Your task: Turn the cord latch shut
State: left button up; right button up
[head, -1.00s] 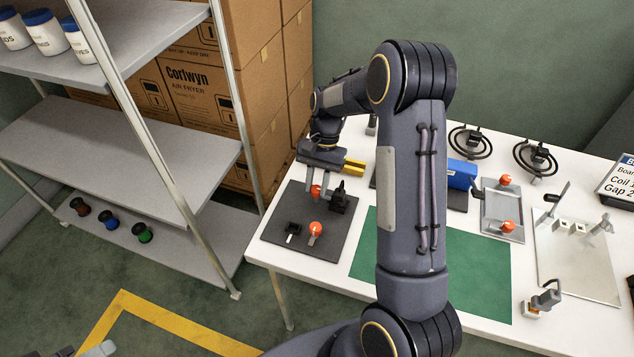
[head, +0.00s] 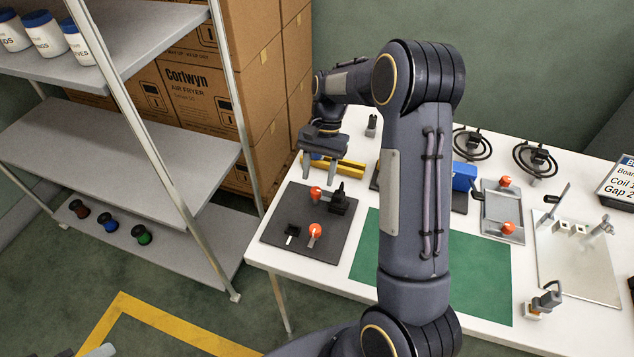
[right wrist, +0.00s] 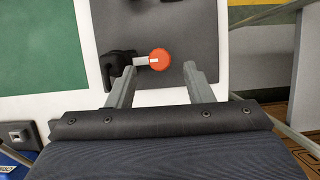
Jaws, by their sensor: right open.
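Two orange knobs stand on a dark board at the table's left end; no label shows which is the cord latch. The far knob (head: 316,192) sits beside a black block (head: 339,203). In the right wrist view this knob (right wrist: 160,58) has a white bar pointing left towards the black block (right wrist: 118,68). The near knob (head: 315,230) sits beside a small black piece with a white strip (head: 292,233). My right gripper (head: 324,177) is open and empty above the far knob, its fingers either side of it in the wrist view. A grey tip of my left gripper (head: 101,351) shows at bottom left.
Yellow bars (head: 345,168) lie just behind the board (head: 276,222). A green mat (head: 475,270) lies to its right, partly behind my right arm. A tray with orange knobs (head: 502,207) is further right. A metal shelf (head: 110,160) stands left of the table.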

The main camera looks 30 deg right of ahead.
jog(key=v, duration=0.4)
dwell(0.4)
notch_tip(320, 180, up, 6)
jog(key=n+t, duration=0.1)
jog(key=t, duration=0.1)
send_over(326, 199)
jog(key=s+a+r+n+t, duration=0.2)
jog(key=s+a+r+n, duration=0.15)
jog(key=s, duration=0.45)
jog(key=s+a+f+n+t, duration=0.1)
jog(key=s+a+n+t, duration=0.3)
jog(key=s, duration=0.7)
jog(key=shift+s+a+f, duration=0.2)
jog(key=shift+s+a, duration=0.15)
jog(key=shift+a, duration=0.4)
